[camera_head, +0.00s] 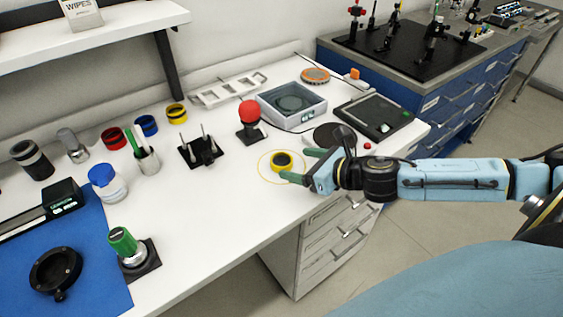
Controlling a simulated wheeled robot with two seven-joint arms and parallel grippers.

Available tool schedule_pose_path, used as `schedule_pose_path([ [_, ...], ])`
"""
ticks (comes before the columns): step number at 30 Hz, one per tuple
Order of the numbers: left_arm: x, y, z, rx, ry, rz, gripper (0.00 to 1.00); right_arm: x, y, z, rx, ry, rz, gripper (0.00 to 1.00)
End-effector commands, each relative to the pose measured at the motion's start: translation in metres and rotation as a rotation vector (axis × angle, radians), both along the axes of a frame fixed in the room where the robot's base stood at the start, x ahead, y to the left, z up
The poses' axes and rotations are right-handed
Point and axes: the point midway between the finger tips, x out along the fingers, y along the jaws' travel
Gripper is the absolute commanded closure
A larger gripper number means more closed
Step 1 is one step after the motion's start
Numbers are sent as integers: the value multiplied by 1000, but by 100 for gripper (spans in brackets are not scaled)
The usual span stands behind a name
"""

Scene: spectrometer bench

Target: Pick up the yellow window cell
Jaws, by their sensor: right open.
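A short round yellow cell with a dark top (282,158) stands on the white bench inside a thin yellow ring outline, near the front edge. My right gripper (295,164) reaches in from the right, its green-tipped fingers spread apart. The cell is at the mouth of the fingers; I cannot tell whether either finger touches it. A second yellow and black round piece (176,114) stands farther back, beside a blue one (147,126) and a red one (113,138). My left gripper is not in view.
A red-knobbed post (249,119), a black pin stand (201,151) and a grey open box (291,105) stand behind the cell. A dark round plate (334,136) lies close to my right gripper.

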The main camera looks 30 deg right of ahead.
Motion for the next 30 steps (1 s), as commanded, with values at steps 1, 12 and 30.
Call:
schedule_pose_path([
  [1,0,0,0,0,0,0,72,2,0,0,1,-2,-1,24],
  [12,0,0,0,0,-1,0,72,37,11,-18,2,-3,-1,24],
  [30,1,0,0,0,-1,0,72,44,14,-22,-1,0,0,51],
])
